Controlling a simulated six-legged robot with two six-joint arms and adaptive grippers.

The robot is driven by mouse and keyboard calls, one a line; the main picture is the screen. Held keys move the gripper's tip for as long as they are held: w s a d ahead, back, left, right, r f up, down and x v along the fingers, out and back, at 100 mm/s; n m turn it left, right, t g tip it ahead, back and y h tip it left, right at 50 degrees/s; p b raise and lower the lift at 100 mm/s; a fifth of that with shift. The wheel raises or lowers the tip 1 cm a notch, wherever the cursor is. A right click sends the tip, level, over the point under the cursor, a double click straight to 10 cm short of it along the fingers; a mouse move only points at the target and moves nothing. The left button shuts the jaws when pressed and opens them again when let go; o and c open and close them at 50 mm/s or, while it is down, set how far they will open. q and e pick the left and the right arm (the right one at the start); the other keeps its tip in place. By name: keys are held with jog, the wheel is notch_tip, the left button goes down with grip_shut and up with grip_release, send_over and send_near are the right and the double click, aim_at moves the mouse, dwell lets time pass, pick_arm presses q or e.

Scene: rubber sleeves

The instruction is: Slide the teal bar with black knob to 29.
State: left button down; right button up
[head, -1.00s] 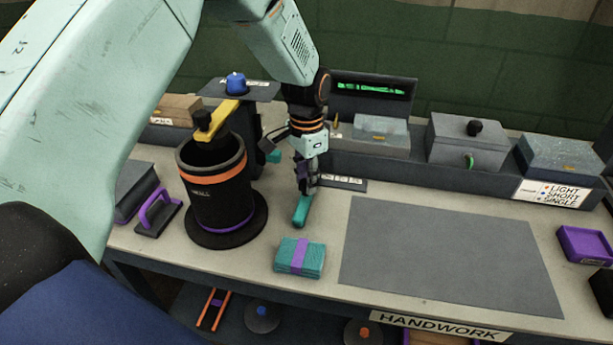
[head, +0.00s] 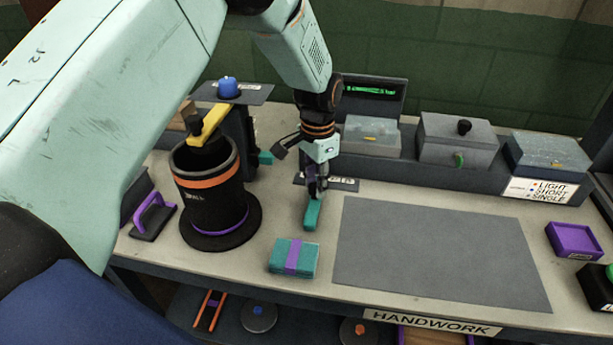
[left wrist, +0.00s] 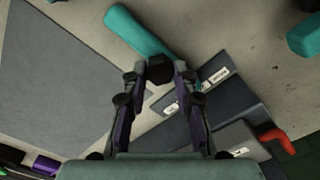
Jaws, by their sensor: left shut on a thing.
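The teal bar (head: 312,215) lies on the bench just left of the grey mat, pointing toward the front edge. In the left wrist view the teal bar (left wrist: 135,32) runs up and left from the fingers, and its black knob (left wrist: 158,71) sits between the fingertips. My left gripper (head: 316,192) is shut on this knob from above; it also shows in the left wrist view (left wrist: 159,75). A dark plate (head: 343,184) with white labels lies behind the bar, partly hidden by the gripper. I cannot read a 29 on it. My right gripper is out of view.
A teal bundle with a purple band (head: 293,258) lies in front of the bar. A black pot with an orange band (head: 210,185) stands to the left. The grey mat (head: 435,250) is clear. Grey boxes (head: 455,138) line the back.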

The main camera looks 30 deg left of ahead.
aim_at(315, 185)
pick_arm(q)
jog(key=c, duration=1)
grip_release()
jog(key=shift+w+a, duration=0.1)
jog(key=shift+r, duration=0.1)
notch_tip(315, 185, up, 12)
jog(key=shift+f, duration=0.1)
